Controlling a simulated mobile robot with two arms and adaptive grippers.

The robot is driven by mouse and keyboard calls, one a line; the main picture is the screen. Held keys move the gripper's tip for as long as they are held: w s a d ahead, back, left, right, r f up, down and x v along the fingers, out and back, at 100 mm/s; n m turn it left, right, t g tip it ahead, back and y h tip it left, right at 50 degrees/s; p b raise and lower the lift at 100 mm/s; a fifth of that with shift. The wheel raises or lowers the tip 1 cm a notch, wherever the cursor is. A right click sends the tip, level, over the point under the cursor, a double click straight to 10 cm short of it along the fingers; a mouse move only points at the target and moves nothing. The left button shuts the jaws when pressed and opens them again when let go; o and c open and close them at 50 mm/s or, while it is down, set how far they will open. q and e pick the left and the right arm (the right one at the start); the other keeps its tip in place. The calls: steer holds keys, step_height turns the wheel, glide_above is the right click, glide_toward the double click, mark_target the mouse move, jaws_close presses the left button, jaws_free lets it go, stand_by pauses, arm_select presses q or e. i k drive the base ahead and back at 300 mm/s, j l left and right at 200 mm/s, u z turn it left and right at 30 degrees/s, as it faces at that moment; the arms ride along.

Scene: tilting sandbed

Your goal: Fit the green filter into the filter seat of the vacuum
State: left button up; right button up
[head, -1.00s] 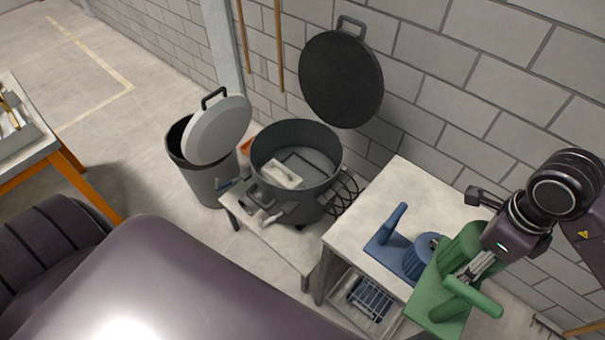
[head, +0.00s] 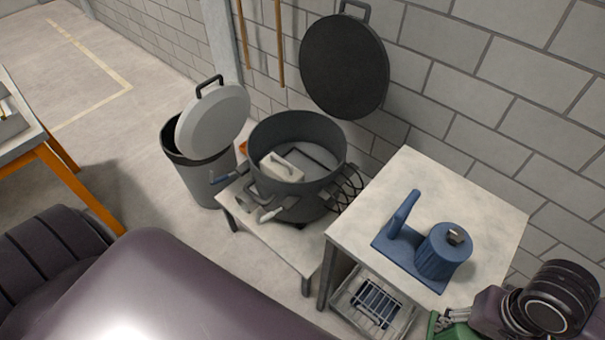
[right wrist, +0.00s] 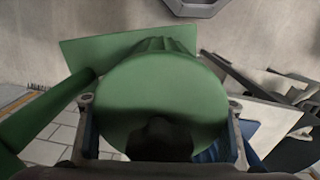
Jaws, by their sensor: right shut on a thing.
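The green filter (right wrist: 160,95) fills the middle of the right wrist view, with its flat plate and bar handle. My right gripper (right wrist: 160,108) is shut on it, one finger at each side of its round body. In the head view only a bit of the green filter (head: 457,331) shows at the bottom edge, beside my right wrist. The vacuum (head: 291,187) is a dark open drum on a low stand, its round black lid (head: 343,66) raised against the wall. I cannot make out the filter seat clearly inside it. My left gripper is not in view.
A blue filter (head: 441,254) of like shape stands on the pale table (head: 381,191) right of the drum. A pale block (head: 283,167) is in the drum. A grey bin (head: 201,176) with a tilted lid stands left. The table's back part is clear.

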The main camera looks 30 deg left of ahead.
mark_target(304, 168)
steer(key=j+u, duration=0.1)
steer(key=j, duration=1.65)
steer(key=i+j, duration=0.8)
steer(key=j, duration=0.15)
steer(key=j+u, duration=0.05)
